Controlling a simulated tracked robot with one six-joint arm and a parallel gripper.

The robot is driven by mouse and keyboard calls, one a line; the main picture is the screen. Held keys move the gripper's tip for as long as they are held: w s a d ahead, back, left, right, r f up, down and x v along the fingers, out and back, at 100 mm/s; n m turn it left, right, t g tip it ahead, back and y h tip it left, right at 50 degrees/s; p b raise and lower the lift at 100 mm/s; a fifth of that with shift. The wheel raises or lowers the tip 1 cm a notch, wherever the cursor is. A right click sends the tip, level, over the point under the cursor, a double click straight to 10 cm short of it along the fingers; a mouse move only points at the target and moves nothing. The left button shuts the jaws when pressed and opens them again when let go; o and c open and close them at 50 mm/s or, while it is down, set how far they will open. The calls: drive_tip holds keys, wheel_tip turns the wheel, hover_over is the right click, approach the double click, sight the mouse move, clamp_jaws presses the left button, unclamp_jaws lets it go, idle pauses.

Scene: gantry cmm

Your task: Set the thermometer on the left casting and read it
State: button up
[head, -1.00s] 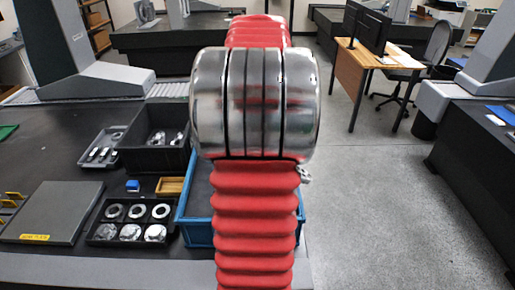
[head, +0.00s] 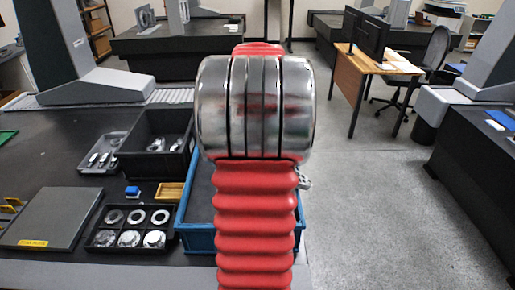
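My red-sleeved arm with its silver joint fills the middle of the head view and hides what lies behind it. My gripper is not visible. A blue crate (head: 203,239) stands partly behind the arm, and its inside is mostly hidden. A small shiny metal part (head: 303,178) peeks out at the arm's right side; I cannot tell what it belongs to. I cannot pick out a thermometer or tell which part is the left casting. Metal parts lie in a deep black bin (head: 150,165).
A black tray (head: 90,240) holds several metal rings and discs. A grey plate (head: 48,215) lies at left. A shallow tray (head: 86,168), a small blue block (head: 132,191) and a wooden box (head: 170,191) are near the bin. Open floor (head: 370,220) lies at right.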

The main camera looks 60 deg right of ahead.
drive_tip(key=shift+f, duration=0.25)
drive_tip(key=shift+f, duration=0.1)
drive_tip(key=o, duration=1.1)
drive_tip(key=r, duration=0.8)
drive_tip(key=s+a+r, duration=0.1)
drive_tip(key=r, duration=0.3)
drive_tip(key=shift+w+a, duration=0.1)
